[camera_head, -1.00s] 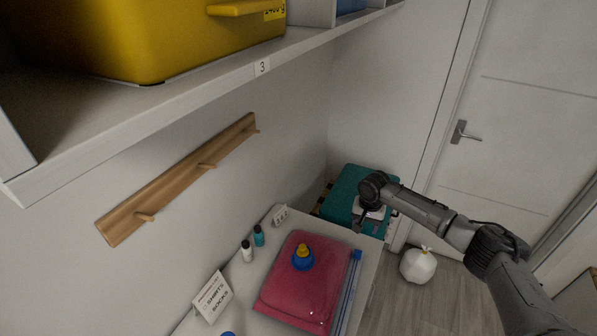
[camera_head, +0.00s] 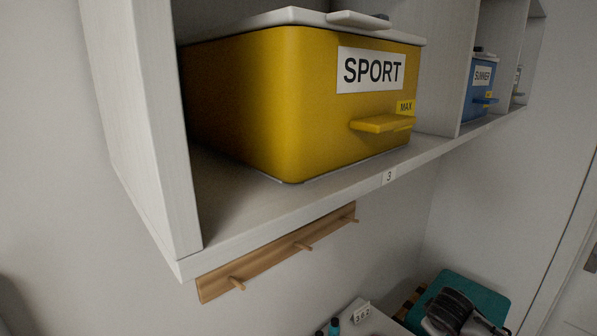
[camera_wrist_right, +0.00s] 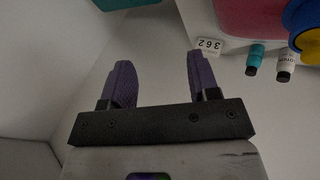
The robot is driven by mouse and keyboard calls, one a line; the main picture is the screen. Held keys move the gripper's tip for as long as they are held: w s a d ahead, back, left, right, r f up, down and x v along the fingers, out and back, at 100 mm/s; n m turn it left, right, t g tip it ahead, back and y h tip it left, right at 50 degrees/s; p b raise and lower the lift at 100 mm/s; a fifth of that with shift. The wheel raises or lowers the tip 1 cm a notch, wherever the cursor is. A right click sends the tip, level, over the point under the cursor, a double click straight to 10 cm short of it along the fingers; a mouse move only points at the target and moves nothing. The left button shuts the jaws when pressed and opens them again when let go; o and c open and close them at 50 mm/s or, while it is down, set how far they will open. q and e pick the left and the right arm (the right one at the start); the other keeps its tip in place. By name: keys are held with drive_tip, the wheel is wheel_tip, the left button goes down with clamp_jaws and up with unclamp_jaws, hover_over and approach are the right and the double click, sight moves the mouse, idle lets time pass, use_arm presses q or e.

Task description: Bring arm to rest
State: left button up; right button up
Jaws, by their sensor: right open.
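My right arm shows at the lower right of the head view, in front of the teal box (camera_head: 478,290); its fingertips are out of that frame or hidden. In the right wrist view my right gripper (camera_wrist_right: 162,85) has its two purple fingers apart with nothing between them. A pale wall or surface lies beyond the fingers. My left gripper is in no view.
A yellow SPORT bin (camera_head: 290,100) and a blue SUMMER bin (camera_head: 481,88) stand in the shelf (camera_head: 330,190). A wooden peg rail (camera_head: 280,252) is below. Small bottles (camera_wrist_right: 255,60) and a 362 tag (camera_wrist_right: 209,46) sit near the pink cloth (camera_wrist_right: 250,18).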

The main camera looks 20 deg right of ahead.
drive_tip(key=s+a+n+t+y, duration=0.1)
drive_tip(key=s+a+n+t, duration=0.15)
drive_tip(key=a, duration=0.85)
drive_tip(key=s+a+n+t+y, duration=0.1)
drive_tip(key=s+a+t, duration=0.25)
drive_tip(key=a, duration=0.85)
drive_tip(key=s+a+f+m+g+y, duration=0.1)
drive_tip(key=s+a+f+g, duration=0.15)
drive_tip(key=s+f, duration=0.4)
drive_tip(key=s+a+f+m+g+y, duration=0.15)
drive_tip(key=s+a+f, duration=0.25)
drive_tip(key=s, duration=0.5)
drive_tip(key=s+a+f+g+y, duration=0.1)
drive_tip(key=s+a+f+g, duration=0.15)
drive_tip(key=s+f, duration=0.4)
use_arm(q)
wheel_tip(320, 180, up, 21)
drive_tip(key=p, duration=2.1)
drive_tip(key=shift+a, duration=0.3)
use_arm(e)
drive_tip(key=w+v, duration=0.2)
drive_tip(key=v, duration=0.9)
drive_tip(key=w+r+v, duration=0.1)
drive_tip(key=w+v, duration=0.1)
drive_tip(key=v, duration=0.9)
drive_tip(key=shift+a+r, duration=0.15)
drive_tip(key=shift+a, duration=0.2)
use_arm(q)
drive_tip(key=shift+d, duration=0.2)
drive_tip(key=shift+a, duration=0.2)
